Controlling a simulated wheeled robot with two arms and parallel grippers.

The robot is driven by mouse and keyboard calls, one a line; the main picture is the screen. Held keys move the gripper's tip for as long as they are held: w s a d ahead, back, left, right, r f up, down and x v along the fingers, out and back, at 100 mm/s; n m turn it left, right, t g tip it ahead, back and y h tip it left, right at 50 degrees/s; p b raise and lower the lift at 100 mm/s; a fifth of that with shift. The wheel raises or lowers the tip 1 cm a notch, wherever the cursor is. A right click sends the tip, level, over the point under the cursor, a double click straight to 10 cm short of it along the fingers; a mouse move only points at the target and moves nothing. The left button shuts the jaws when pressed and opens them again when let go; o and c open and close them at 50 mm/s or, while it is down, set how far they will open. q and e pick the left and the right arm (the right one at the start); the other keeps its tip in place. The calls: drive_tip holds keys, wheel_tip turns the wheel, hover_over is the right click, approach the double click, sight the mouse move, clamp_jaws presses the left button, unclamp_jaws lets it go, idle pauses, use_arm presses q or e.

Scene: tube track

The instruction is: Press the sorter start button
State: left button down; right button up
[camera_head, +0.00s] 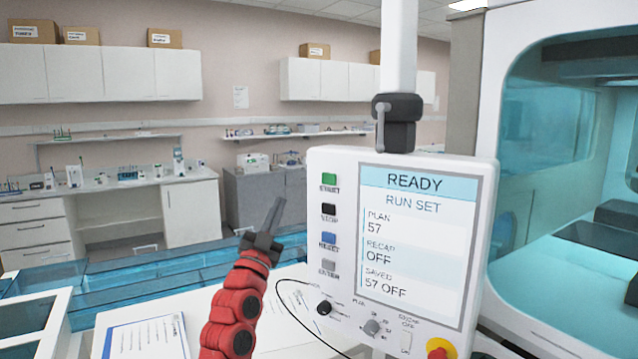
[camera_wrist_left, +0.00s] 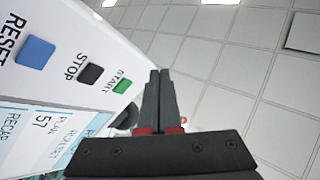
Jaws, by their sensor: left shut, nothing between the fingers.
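The sorter's control panel (camera_head: 340,240) is a white box with a screen (camera_head: 412,240) that reads READY, RUN SET, PLAN 57, RECAP OFF, SAVED 57 OFF. The green start button (camera_head: 329,180) is at the panel's upper left, above the black stop button (camera_head: 329,209) and the blue reset button (camera_head: 329,239). My left gripper (camera_head: 274,212) is shut and empty, left of the panel and pointing up. In the left wrist view the shut fingertips (camera_wrist_left: 160,75) are right of the green button (camera_wrist_left: 122,86), apart from it in the picture. My right gripper is not in view.
A red knob on a yellow base (camera_head: 440,349) and small dark knobs (camera_head: 324,307) sit low on the panel. A glass-fronted machine (camera_head: 560,200) stands at the right. Papers (camera_head: 145,338) lie on the surface at lower left. The space left of the panel looks open.

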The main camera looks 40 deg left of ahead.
use_arm(q)
drive_tip(key=s+d+r+m+g+h, duration=0.5)
drive_tip(key=s+d+m+g+h, duration=0.1)
drive_tip(key=m, duration=0.9)
drive_tip(key=shift+s+d+r+m+h, duration=0.35)
drive_tip(key=shift+s+h, duration=0.35)
drive_tip(key=shift+s, duration=0.35)
drive_tip(key=shift+w, duration=0.1)
drive_tip(key=p, duration=0.7)
approach(327, 179)
drive_tip(key=w, duration=0.5)
drive_tip(key=shift+w+d+r, duration=0.1)
drive_tip(key=shift+w+r, duration=0.05)
drive_tip(key=shift+w, duration=0.8)
drive_tip(key=shift+f, duration=0.2)
